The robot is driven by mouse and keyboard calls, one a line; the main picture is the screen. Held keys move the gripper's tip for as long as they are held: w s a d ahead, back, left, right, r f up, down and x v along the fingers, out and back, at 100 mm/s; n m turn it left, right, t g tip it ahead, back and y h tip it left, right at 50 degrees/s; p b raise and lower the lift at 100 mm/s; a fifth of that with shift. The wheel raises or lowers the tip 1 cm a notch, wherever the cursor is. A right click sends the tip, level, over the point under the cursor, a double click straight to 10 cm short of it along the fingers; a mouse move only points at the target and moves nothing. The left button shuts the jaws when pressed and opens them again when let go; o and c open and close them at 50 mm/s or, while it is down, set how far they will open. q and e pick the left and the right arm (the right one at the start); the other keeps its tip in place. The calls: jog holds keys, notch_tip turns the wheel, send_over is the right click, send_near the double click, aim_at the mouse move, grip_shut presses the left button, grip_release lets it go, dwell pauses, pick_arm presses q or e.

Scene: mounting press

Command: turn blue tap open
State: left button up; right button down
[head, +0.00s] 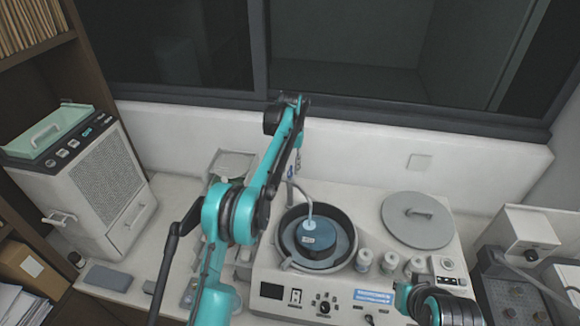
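A small blue tap (290,173) shows at the back of the mounting press (268,272), by the thin curved spout that reaches over the round bowl. It is tiny in the head view and partly hidden by my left arm, so I cannot tell its handle's angle. My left gripper (298,162) hangs down from the raised wrist, close to the tap and just above it in the picture. I cannot tell whether it touches the tap, or whether its fingers are open or shut. Part of my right arm shows at the lower right; its gripper is not in view.
The dark bowl (283,236) holds a blue round piece (313,238). A grey lid (418,219) lies right of it, with several small white jars between. A vented machine (95,180) stands left. Grey boxes (525,235) stand right. A low white wall runs behind.

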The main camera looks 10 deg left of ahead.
aim_at(290, 170)
pick_arm(q)
notch_tip(290, 170, up, 8)
jog(key=shift+f, duration=0.25)
dwell(0.5)
